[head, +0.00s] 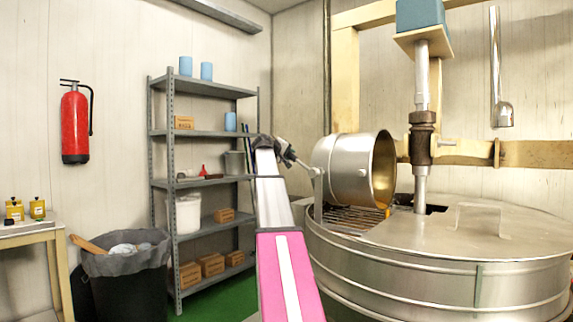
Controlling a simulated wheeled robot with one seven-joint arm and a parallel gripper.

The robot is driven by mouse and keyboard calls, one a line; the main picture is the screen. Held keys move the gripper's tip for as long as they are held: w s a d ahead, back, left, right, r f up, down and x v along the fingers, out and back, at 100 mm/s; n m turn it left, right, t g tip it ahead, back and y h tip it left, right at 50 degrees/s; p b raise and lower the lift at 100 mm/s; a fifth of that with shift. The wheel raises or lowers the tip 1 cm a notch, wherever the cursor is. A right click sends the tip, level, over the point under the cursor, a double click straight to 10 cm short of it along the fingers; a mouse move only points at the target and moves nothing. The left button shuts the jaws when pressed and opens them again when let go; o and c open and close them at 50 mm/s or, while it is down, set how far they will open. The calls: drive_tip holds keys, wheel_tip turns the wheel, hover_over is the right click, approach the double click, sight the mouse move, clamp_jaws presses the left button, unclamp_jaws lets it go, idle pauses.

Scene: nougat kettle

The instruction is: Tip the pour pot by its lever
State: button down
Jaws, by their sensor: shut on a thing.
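The pour pot (342,168) is a steel drum with a golden-brown inside. It lies tilted far over above the grate (350,217) of the big kettle, with its open mouth facing right. Its lever (304,165) runs from the pot's left side up to the left. My gripper (289,157) is at the lever's outer end, left of the pot, and is shut on it. The fingers are small and dark here, so the exact hold is hard to see.
The large round kettle (440,275) with a flat handled lid (500,232) fills the lower right. A vertical mixer shaft (421,135) stands right of the pot. A grey shelf rack (205,182) stands behind my arm, and a black bin (120,285) at lower left.

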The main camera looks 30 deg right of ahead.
drive_tip(key=shift+s+d+r+m+t, duration=0.25)
drive_tip(key=shift+s+r+m, duration=0.4)
drive_tip(key=shift+r, duration=0.25)
drive_tip(key=shift+s+d+r+m+t, duration=0.25)
drive_tip(key=shift+s+r+m, duration=0.4)
drive_tip(key=shift+r, duration=0.2)
drive_tip(key=c, duration=1.1)
unclamp_jaws()
drive_tip(key=shift+r, duration=0.1)
drive_tip(key=v, duration=1)
drive_tip(key=shift+s+a+r, duration=0.15)
drive_tip(key=shift+s+a, duration=0.1)
drive_tip(key=shift+a, duration=0.1)
